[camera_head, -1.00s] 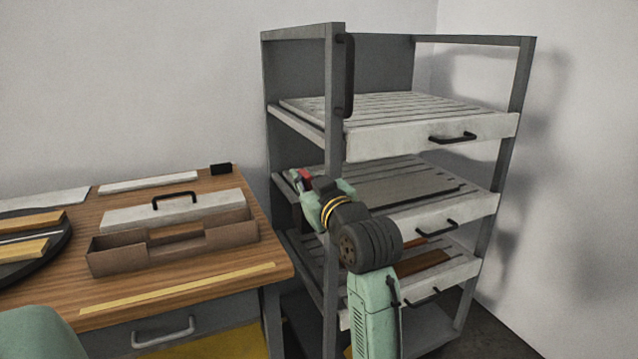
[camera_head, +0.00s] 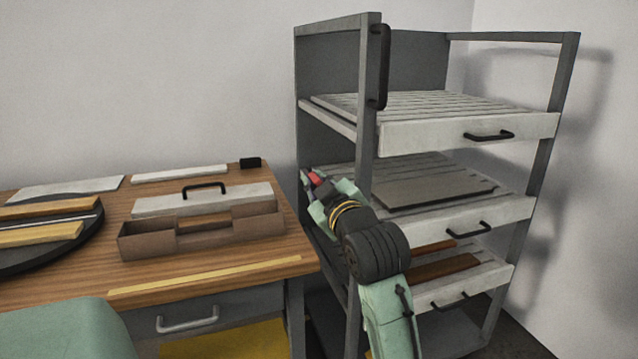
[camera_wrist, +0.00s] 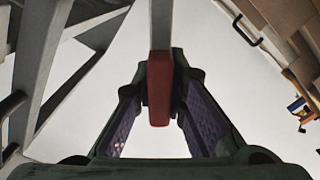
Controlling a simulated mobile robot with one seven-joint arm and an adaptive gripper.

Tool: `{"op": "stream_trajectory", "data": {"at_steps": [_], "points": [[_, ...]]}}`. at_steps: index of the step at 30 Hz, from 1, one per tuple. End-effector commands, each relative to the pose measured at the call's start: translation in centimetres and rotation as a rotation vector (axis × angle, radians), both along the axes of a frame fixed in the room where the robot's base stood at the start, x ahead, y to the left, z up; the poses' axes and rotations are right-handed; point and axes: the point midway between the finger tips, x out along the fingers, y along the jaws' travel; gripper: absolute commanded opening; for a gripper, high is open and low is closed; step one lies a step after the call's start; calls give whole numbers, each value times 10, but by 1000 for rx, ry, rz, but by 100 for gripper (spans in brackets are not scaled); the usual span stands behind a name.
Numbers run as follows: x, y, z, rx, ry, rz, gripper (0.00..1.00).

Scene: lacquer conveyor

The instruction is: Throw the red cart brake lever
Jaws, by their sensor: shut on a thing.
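The red brake lever grip (camera_wrist: 159,95) hangs at the end of a grey bar in the wrist view, between the two fingers of my gripper (camera_wrist: 160,72). The fingers are closed on it from both sides. In the head view my gripper (camera_head: 312,180) is at the left side of the grey cart (camera_head: 367,130), near middle shelf height, with a bit of the red lever (camera_head: 315,177) showing. My arm hides part of the cart's left side and the lever's mount.
The cart holds pale slatted drawers with black handles (camera_head: 489,135) and a flat grey panel (camera_head: 433,190). A wooden workbench (camera_head: 205,272) stands close on the left, with a brown tool tray (camera_head: 150,243) and a round dark turntable (camera_head: 60,250). The gap between bench and cart is narrow.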

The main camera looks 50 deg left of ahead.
Motion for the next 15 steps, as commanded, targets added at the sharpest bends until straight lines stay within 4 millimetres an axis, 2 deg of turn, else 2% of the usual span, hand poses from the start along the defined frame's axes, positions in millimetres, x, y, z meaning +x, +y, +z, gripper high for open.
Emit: {"op": "stream_trajectory", "data": {"at_steps": [5,6,15], "points": [[-2,1,-2,-5,-2,3,0],[-2,1,-2,-5,-2,3,14],[-1,1,-1,-3,-1,2,33]]}}
